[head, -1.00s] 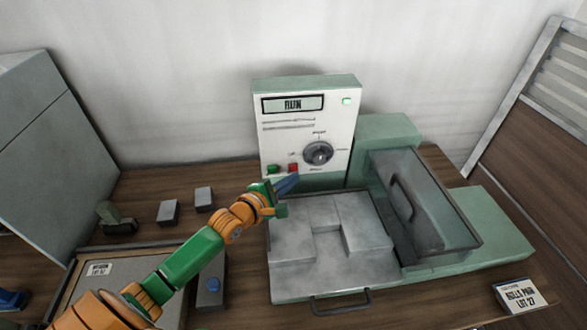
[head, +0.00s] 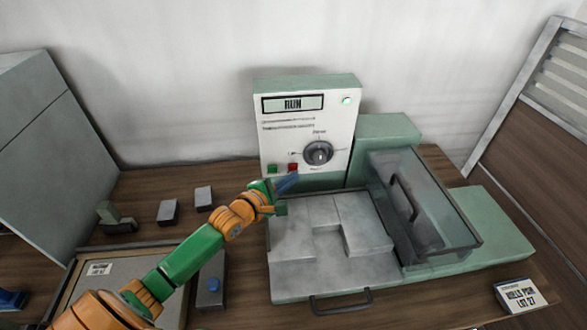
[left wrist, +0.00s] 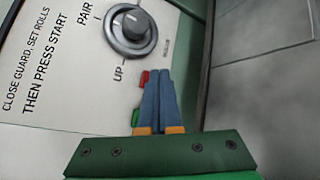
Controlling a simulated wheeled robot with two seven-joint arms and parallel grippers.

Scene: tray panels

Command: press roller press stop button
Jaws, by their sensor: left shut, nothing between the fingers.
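The roller press has an upright white control panel (head: 338,122) with a display (head: 293,104) reading RUN and a lit green lamp (head: 346,100). A dark rotary knob (head: 318,153) sits low on the panel. A green button (head: 272,168) and a red button (head: 293,167) sit below and left of it. My left gripper (head: 294,178) is shut and empty, its blue fingertips just below the red button. In the left wrist view the fingers (left wrist: 159,75) reach beside the red button (left wrist: 144,78), partly covering it; contact cannot be told. The green button (left wrist: 136,117) is beside the fingers. My right gripper is not in view.
The press bed (head: 290,285) carries grey blocks and has a front handle (head: 341,302). A clear guard (head: 425,210) stands over its right side. A label card (head: 520,295) lies front right. Small grey blocks (head: 168,211) and a tray (head: 105,284) are at left.

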